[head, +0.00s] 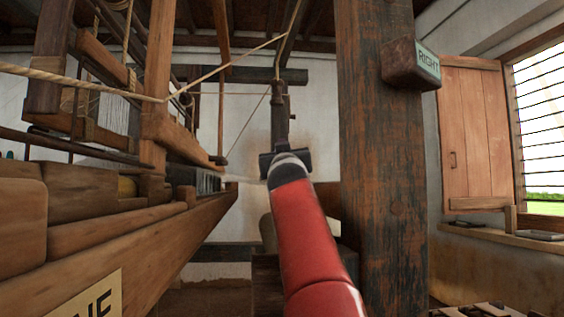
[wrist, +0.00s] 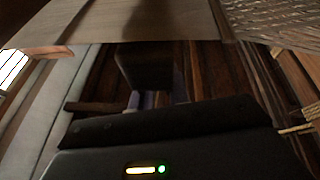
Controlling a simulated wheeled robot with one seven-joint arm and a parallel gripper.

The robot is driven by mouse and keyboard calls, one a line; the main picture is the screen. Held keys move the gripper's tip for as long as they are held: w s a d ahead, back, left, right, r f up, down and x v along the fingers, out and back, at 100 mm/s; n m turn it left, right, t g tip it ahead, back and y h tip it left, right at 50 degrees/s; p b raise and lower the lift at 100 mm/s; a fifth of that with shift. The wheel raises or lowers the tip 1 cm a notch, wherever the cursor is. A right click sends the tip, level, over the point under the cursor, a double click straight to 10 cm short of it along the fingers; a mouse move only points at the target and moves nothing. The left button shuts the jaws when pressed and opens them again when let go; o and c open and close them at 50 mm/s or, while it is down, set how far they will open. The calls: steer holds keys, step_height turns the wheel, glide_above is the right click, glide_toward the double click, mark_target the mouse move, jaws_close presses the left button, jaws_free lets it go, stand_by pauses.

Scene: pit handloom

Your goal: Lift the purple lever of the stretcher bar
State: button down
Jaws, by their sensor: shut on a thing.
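My gripper (head: 281,112) is at the end of my red arm, pointing up in the middle of the head view, to the right of the loom frame. In the wrist view a dark finger block (wrist: 145,65) stands beyond the black palm. A small dim purple piece (wrist: 156,98) shows between the palm and that block; it looks like the purple lever, mostly hidden. The gripper is shut on it. I cannot make out the stretcher bar in either view.
The wooden loom frame (head: 155,110) and its long beam (head: 150,255) fill the left. A thick post (head: 382,160) stands close to the right of my arm. A rope (head: 225,72) crosses above. A board (wrist: 130,22) and woven surface (wrist: 270,20) cross the top of the wrist view.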

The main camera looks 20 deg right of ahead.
stand_by(0.3)
steer(key=c, duration=1.3)
jaws_free()
steer(key=shift+s+f, duration=0.1)
steer(key=shift+s+a+f+b, duration=0.15)
steer(key=shift+s+b, duration=0.1)
steer(key=shift+b, duration=0.2)
steer(key=shift+b+v, duration=1.75)
steer(key=shift+v, duration=1.7)
